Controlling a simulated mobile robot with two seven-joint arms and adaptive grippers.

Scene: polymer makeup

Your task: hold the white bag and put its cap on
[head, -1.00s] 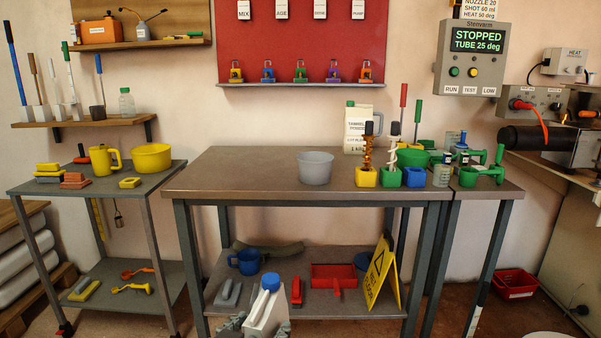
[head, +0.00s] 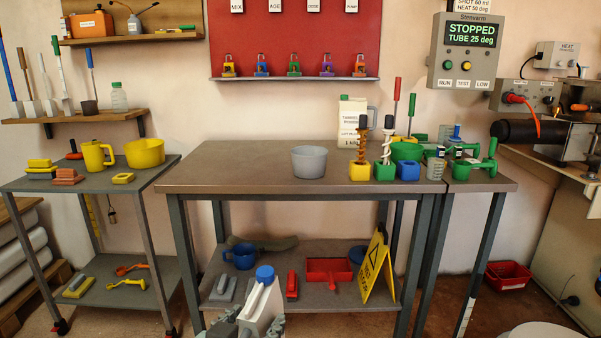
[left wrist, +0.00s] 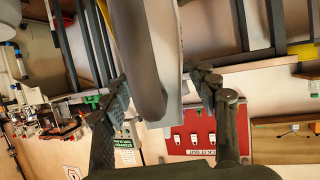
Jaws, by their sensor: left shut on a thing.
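A white bag (head: 259,307) with a blue cap-like top (head: 265,273) stands upright at the bottom middle of the head view. My left gripper (head: 252,328) is shut on it, with grey fingers at both sides of its lower part. In the left wrist view the bag is a large pale and dark grey shape (left wrist: 165,35) between the fingers of my left gripper (left wrist: 163,85). The blue top appears to sit on the bag; I cannot tell how firmly it is seated. The bag's lower end is out of the head view. My right gripper is not in view.
A steel table (head: 235,180) stands ahead, mostly clear at its left, with a grey bowl (head: 309,162) and colored tools at its right. A lower shelf (head: 330,299) holds a blue mug (head: 240,256), a red tray (head: 328,270) and a yellow sign (head: 377,267). A side cart (head: 100,188) is at left.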

